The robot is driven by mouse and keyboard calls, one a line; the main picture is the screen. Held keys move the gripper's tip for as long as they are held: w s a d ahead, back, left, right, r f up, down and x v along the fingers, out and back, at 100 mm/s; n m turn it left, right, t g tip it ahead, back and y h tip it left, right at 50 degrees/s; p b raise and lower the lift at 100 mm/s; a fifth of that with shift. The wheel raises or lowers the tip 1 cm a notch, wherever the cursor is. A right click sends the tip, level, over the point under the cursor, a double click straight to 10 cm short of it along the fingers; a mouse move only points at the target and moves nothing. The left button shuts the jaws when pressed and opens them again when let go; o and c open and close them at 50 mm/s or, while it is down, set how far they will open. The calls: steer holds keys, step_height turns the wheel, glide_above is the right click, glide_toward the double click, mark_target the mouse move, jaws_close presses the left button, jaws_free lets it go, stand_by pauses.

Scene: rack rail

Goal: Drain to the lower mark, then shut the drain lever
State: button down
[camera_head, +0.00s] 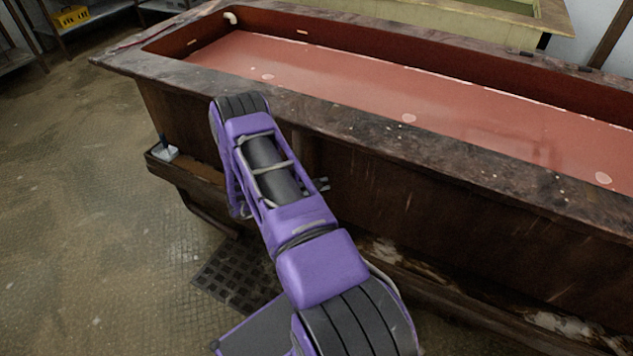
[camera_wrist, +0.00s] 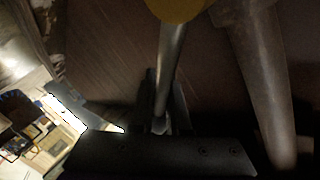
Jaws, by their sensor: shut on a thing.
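A long wooden tank (camera_head: 440,133) holds reddish liquid (camera_head: 340,75) with a few pale foam patches. Small pale marks show on its inner wall, one on the far side (camera_head: 302,32) above the liquid; I cannot tell which is the lower mark. In the wrist view a metal lever (camera_wrist: 170,58) with a yellow end (camera_wrist: 178,8) runs down between the fingers of my gripper (camera_wrist: 164,98). The gripper is shut on the lever. In the head view my purple arm hides the gripper, and the lever does not show clearly.
A thick pipe (camera_wrist: 262,85) stands right of the lever in the wrist view. A floor grate (camera_head: 222,268) lies below my arm. A low ledge with a small white object (camera_head: 166,153) juts from the tank's left end. Open floor lies left; a yellow box (camera_head: 70,18) sits behind.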

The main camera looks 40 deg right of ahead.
step_height(320, 180, down, 8)
steer(key=s+m+t+y+b, duration=0.1)
steer(key=m+t+y+b, duration=0.2)
steer(key=m+t+y, duration=0.1)
steer(key=shift+s+d+r+m, duration=0.2)
steer(key=shift+m, duration=0.3)
stand_by(0.3)
steer(key=c, duration=0.9)
jaws_free()
steer(key=p+v, duration=0.1)
steer(key=v, duration=1.6)
steer(key=shift+s+r+p, duration=0.1)
steer(key=shift+r+p, duration=0.2)
steer(key=shift+p, duration=0.1)
